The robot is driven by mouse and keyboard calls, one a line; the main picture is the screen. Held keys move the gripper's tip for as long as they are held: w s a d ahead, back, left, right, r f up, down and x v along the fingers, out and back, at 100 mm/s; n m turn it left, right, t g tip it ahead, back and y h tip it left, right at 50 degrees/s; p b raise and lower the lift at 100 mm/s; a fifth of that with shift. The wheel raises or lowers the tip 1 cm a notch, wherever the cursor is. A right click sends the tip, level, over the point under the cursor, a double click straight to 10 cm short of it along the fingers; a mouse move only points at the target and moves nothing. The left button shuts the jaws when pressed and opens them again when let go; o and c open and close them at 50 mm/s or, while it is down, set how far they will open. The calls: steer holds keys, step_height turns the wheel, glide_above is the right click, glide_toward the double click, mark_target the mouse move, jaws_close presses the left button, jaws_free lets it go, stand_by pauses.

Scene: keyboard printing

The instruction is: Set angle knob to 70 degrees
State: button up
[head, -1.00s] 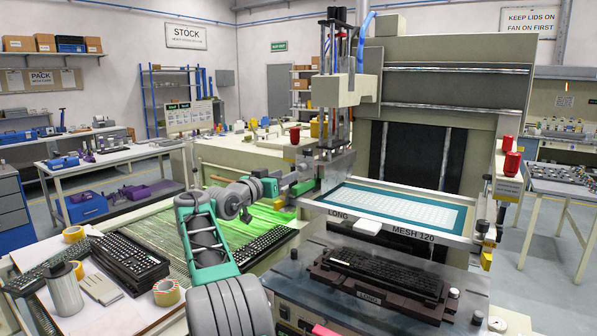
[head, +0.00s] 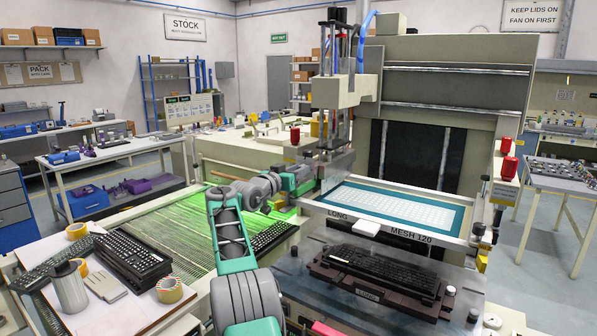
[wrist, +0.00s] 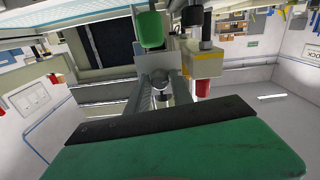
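The printing machine's squeegee head (head: 338,165) hangs on a column above the teal-framed screen (head: 450,222) in the head view. My gripper (head: 304,182) is at the left side of this head, close to its grey plate. In the wrist view my gripper (wrist: 155,82) has a large green and black finger at the bottom and a smaller green pad at the top, with a wide gap between. A small round grey part (wrist: 160,96) shows in that gap; I cannot tell whether it is the angle knob or whether it is touched. No angle scale is readable.
A black keyboard (head: 385,265) sits in a fixture below the screen. Red caps (head: 509,166) stand at the machine's right. The green-lit conveyor (head: 170,225) lies behind my arm.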

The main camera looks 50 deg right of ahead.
jaws_close()
steer(key=shift+m+b, duration=0.3)
steer(key=shift+m, duration=0.1)
steer(key=m+b, duration=0.2)
steer(key=m, duration=0.1)
steer(key=shift+f+m, duration=0.1)
steer(key=shift+m, duration=0.2)
steer(key=m+b, duration=0.1)
steer(key=m, duration=0.3)
steer(key=shift+m, duration=0.3)
steer(key=m+b, duration=0.1)
steer(key=m, duration=0.4)
steer(key=shift+m, duration=0.3)
steer(key=m, duration=0.5)
steer(key=shift+b, duration=0.4)
